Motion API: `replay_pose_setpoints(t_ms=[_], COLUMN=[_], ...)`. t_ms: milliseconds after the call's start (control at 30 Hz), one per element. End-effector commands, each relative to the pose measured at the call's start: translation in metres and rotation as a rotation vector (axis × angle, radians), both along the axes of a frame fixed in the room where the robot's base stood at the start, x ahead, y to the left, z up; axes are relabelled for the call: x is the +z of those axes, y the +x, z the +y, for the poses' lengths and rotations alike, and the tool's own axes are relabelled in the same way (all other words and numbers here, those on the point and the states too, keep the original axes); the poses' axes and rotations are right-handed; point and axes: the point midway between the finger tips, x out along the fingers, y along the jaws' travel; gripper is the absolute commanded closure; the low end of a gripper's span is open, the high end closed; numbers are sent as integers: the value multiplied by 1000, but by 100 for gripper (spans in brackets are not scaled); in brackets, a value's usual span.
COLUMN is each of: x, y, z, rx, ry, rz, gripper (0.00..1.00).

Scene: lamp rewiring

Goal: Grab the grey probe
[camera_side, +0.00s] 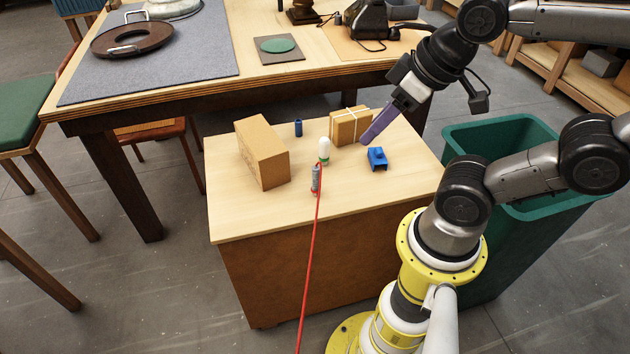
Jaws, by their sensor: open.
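The grey probe (315,181) stands near the middle of the small cabinet's light wooden top. A red cable (309,262) runs from its upper end down past the front edge. My gripper (364,139) has long purple fingers angled down to the left. It is open and empty, above the tabletop, to the right of the probe and farther back, apart from it. The gap between the fingers is hidden from this side.
A white and green bulb-shaped piece (324,150) stands just behind the probe. Around it are a large cardboard box (263,152), a tied small box (350,127), a blue block (377,158) and a dark blue cylinder (298,128). The front of the top is clear. A green bin (480,134) stands right.

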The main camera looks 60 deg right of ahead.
Motion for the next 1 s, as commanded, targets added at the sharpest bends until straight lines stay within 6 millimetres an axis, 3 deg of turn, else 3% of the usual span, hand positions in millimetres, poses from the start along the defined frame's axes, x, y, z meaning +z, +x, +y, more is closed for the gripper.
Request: replay_pose_setpoints(t_ms=[433, 500, 800, 1000], x=[0, 0, 0, 4], y=[0, 0, 0, 5], z=[0, 0, 0, 0], rx=[0, 0, 6, 184], ry=[0, 0, -3, -101], rz=[0, 0, 0, -23], gripper=[50, 39, 38, 38])
